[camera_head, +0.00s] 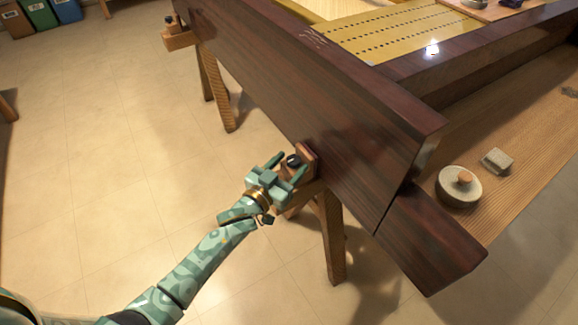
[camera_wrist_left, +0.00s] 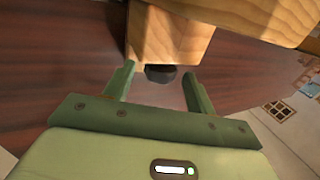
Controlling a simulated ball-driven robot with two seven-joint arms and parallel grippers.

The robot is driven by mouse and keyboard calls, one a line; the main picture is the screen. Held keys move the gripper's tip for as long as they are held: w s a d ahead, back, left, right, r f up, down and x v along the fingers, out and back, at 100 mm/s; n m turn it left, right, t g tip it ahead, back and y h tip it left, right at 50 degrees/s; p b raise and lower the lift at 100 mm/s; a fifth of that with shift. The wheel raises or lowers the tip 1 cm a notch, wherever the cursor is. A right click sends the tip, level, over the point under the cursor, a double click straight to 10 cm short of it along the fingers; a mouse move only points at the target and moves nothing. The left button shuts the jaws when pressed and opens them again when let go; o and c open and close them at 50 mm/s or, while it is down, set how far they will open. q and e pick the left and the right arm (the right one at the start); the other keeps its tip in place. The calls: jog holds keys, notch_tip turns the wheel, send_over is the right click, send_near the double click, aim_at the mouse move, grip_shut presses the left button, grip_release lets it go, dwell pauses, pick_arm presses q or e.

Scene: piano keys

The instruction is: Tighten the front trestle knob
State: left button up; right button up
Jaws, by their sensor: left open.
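The front trestle knob (camera_head: 293,160) is a small dark round knob on a wooden block at the near trestle (camera_head: 330,235), beside the dark wooden piano side. In the left wrist view the knob (camera_wrist_left: 160,73) shows dark under the edge of a light wooden block (camera_wrist_left: 170,35). My left gripper (camera_head: 288,168) is open, with its two green fingers on either side of the knob. In the left wrist view the fingertips (camera_wrist_left: 158,80) are apart with the knob between and just beyond them; whether they touch it I cannot tell. My right gripper is not in view.
The long dark piano case (camera_head: 300,85) rises right beside my left gripper. A second trestle (camera_head: 215,90) with its own knob stands farther back.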

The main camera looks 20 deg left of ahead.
pick_arm(q)
jog(key=c, duration=1)
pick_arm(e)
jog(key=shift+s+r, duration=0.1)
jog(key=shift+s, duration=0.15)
